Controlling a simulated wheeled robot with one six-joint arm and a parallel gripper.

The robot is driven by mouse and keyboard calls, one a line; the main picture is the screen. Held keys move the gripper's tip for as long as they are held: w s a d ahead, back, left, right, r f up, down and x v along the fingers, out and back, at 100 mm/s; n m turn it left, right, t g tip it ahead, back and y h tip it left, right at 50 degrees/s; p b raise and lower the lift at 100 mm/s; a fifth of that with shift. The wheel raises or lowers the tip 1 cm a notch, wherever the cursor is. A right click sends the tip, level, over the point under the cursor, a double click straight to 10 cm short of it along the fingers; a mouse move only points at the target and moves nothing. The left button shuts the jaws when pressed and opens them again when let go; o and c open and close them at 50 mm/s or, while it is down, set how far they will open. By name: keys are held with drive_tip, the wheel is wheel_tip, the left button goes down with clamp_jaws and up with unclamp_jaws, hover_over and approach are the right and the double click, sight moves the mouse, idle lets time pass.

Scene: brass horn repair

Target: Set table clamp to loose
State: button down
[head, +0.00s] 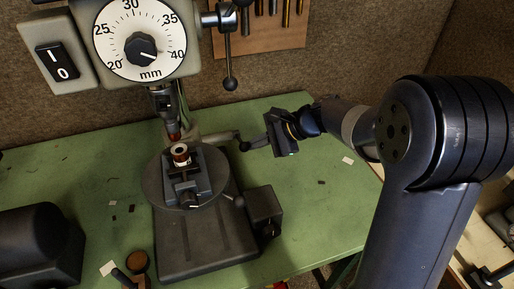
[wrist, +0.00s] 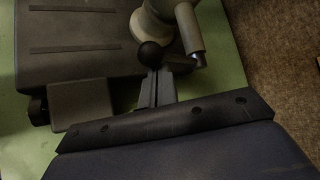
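The drill press has a round work table (head: 152,188) at mid height. A lever with a black ball end (head: 244,146) reaches right from the column behind that table; I take it for the table clamp. Its ball also shows in the wrist view (wrist: 150,53). My gripper (head: 256,143) is just right of this ball, and its two narrow fingers (wrist: 156,88) lie close together with only a thin line between them. The fingertips end at the ball, which looks wider than both fingers. I cannot tell whether they touch it. The fingers do not appear to wrap around it.
A vise (head: 187,188) with a small brass-topped part (head: 180,153) sits on the round table. Another ball-ended lever (head: 238,201) sticks out at its right. A grey box (head: 263,207) flanks the base. The green bench (head: 325,215) is mostly clear to the right.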

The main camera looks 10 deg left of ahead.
drive_tip(key=shift+w+a+r+p, duration=0.15)
drive_tip(key=shift+w+r+p, duration=0.1)
drive_tip(key=shift+r, duration=0.3)
drive_tip(key=shift+w+a+r+p, duration=0.15)
drive_tip(key=shift+w+r, duration=0.1)
drive_tip(key=shift+r, duration=0.3)
wheel_tip(320, 180, down, 3)
drive_tip(key=d+b, duration=0.3)
drive_tip(key=w+d+r, duration=0.4)
drive_tip(key=w+r, duration=0.1)
drive_tip(key=r, duration=0.1)
drive_tip(key=shift+d+r+b, duration=0.2)
drive_tip(key=shift+r+b, duration=0.1)
drive_tip(key=shift+r, duration=0.05)
drive_tip(key=shift+s, duration=0.1)
